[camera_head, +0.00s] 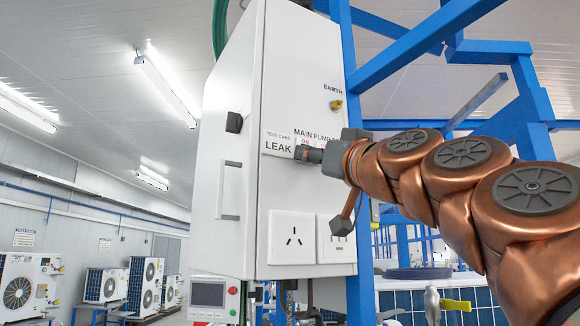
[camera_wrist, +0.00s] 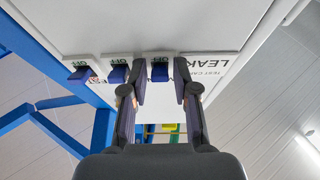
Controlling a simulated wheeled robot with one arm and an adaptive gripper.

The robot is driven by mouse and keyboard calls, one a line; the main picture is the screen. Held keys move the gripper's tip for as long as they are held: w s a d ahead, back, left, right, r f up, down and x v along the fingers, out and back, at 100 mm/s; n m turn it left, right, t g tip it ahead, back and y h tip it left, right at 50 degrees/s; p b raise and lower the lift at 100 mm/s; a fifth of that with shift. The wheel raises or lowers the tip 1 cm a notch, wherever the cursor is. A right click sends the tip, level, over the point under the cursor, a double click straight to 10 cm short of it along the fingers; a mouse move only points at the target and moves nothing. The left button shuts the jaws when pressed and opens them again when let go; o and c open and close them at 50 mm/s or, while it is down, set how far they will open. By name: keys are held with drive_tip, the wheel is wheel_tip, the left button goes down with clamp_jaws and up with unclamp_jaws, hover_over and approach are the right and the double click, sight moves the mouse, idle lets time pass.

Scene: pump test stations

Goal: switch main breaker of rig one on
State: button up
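The rig's white box (camera_head: 305,92) carries a breaker row under a "MAIN PUMP" label (camera_head: 317,135). In the wrist view, three blue breaker levers show with "OFF" readable beside them. The main breaker lever (camera_wrist: 160,72) is the one nearest the LEAK card (camera_wrist: 218,70); the other two levers (camera_wrist: 118,74) (camera_wrist: 80,73) sit to its left. My gripper (camera_wrist: 160,82) is open, with one finger on each side of the main lever and gaps visible. In the head view, my gripper (camera_head: 308,154) is at the box front and hides the levers.
Below the breakers are a white socket (camera_head: 292,237) and a switch plate (camera_head: 336,238). A yellow earth terminal (camera_head: 336,104) is above right. Blue frame posts (camera_head: 358,290) stand right beside the box. A small display panel (camera_head: 208,295) hangs at lower left.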

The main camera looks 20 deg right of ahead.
clamp_jaws()
